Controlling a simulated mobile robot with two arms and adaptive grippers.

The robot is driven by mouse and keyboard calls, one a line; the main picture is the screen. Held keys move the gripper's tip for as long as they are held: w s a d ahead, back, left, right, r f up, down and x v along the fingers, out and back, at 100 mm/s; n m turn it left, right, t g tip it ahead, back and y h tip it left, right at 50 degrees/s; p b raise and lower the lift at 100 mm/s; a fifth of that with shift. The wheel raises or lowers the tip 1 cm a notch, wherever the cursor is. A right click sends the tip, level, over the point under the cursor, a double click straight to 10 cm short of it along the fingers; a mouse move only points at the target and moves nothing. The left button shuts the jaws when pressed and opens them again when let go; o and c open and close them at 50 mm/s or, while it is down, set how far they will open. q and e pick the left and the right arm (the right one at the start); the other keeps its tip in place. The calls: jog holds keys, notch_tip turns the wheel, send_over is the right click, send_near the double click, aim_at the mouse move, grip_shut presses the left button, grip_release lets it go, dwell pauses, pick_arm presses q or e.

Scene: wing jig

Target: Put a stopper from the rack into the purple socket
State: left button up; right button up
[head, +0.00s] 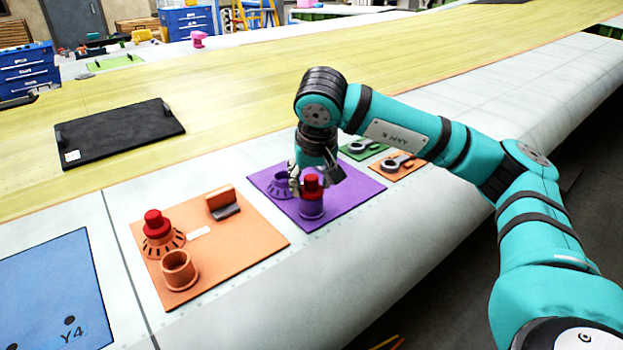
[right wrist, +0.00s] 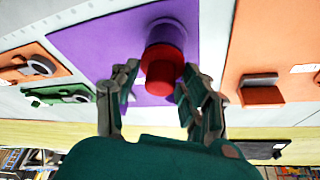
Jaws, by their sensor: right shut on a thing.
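A red stopper (head: 312,184) stands upright at the mouth of the purple cylindrical socket (head: 311,208) on the purple mat (head: 343,205). My right gripper (head: 309,181) is shut on this stopper from above. The right wrist view shows the red stopper (right wrist: 162,70) between the fingers, in line with the purple socket (right wrist: 172,34). How deep it sits is hidden. Another red stopper (head: 155,222) stands in an orange flared, slotted holder (head: 163,243). My left gripper is not in view.
A purple flared, slotted holder (head: 278,183) stands close left of the socket. The orange mat (head: 235,250) holds an empty orange cup (head: 179,270) and an orange block (head: 222,202). Green (head: 356,150) and orange (head: 406,172) mats with dark tools lie behind right.

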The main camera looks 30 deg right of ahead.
jog(key=o, duration=1.2)
jog(key=shift+r, duration=0.1)
jog(key=v, duration=1.2)
